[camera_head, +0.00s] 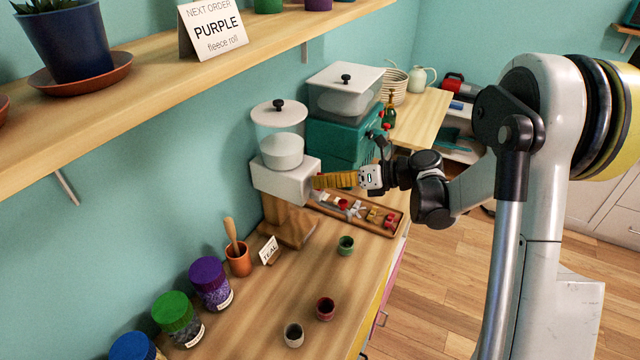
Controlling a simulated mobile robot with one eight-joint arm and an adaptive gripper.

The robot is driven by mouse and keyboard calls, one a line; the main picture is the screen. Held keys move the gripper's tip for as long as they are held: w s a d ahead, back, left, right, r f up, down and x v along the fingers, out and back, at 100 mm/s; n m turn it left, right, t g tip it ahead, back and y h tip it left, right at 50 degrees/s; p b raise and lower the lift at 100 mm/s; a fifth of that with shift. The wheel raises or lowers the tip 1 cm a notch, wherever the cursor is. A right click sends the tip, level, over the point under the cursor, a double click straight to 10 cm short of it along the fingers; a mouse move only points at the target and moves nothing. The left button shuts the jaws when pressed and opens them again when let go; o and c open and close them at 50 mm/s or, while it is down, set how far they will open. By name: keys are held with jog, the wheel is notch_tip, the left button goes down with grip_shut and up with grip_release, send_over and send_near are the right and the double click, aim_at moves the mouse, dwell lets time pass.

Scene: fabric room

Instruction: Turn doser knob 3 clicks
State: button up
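A doser with a white body (283,183) and a clear lidded hopper (279,135) holding pale powder stands on a wooden stand against the wall. My gripper (319,181) reaches in from the right, its yellow ribbed fingers pointing left at the doser's right-hand face. The fingertips are at or very near that face; I cannot tell whether they touch it. No knob shows on the doser; the fingers cover part of the face where one could be. The fingers overlap in this view, so their opening does not show.
A teal machine (335,143) with a clear hopper stands behind the doser. A wooden tray (392,230) of small coloured parts lies below my gripper. Small green (346,245), red (325,308) and grey (293,335) cups stand on the counter. A shelf (200,75) overhangs the left.

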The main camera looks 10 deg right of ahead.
jog(key=shift+w+a+f, duration=0.1)
jog(key=shift+a, duration=0.2)
jog(key=shift+d, duration=0.1)
grip_shut()
dwell(0.4)
